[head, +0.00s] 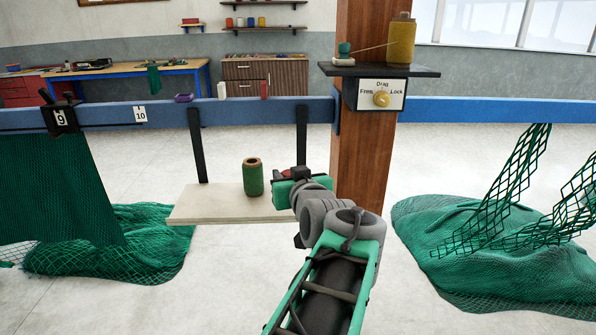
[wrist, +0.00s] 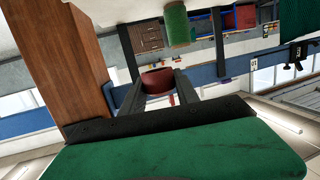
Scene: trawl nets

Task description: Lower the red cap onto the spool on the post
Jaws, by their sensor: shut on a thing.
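My gripper (wrist: 158,90) is shut on the red cap (wrist: 158,80), which sits between its two dark fingers in the wrist view. In the head view only a small red piece of the cap (head: 286,173) shows past my gripper (head: 281,178). A green spool (head: 253,178) with a brown top stands upright on the pale hanging board (head: 225,203), just left of my gripper and apart from it. The wrist view, which is turned over, shows the green spool (wrist: 178,25) beyond the cap. No post inside this spool can be made out.
A wooden column (head: 362,150) rises close to the right of my gripper. Its dark shelf (head: 378,70) carries a yellow twine spool (head: 401,42) above a drag dial (head: 381,99). A blue rail (head: 250,111) and black hangers (head: 197,145) stand around the board. Green nets (head: 500,240) lie at both sides.

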